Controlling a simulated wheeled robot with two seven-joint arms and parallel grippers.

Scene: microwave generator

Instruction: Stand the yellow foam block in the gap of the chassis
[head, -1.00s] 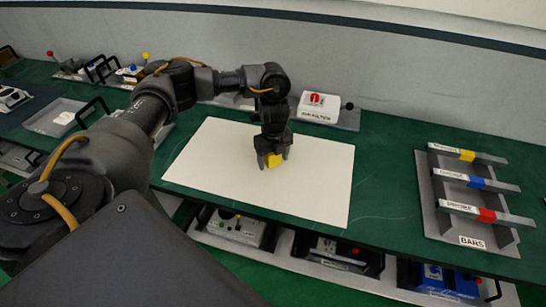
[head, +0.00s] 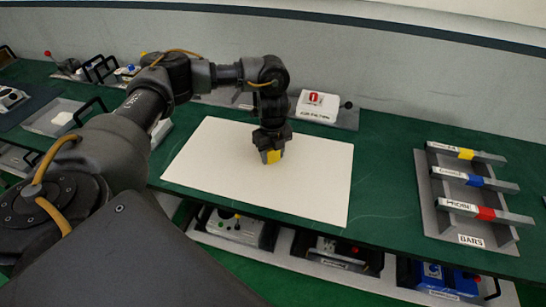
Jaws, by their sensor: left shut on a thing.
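The yellow foam block (head: 274,156) is between the fingers of my left gripper (head: 270,154), over the white board on the bench. The gripper points down and is shut on the block. The fingers hide part of the block, and I cannot tell whether it touches the board. I cannot make out the chassis or its gap for certain. My right gripper is not in view.
A white board (head: 215,177) lies on the green bench (head: 385,185), otherwise bare. A grey rack of bars (head: 442,217) stands at the right. A white box with a red mark (head: 318,104) stands behind the board. Several units sit on a lower shelf (head: 297,257).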

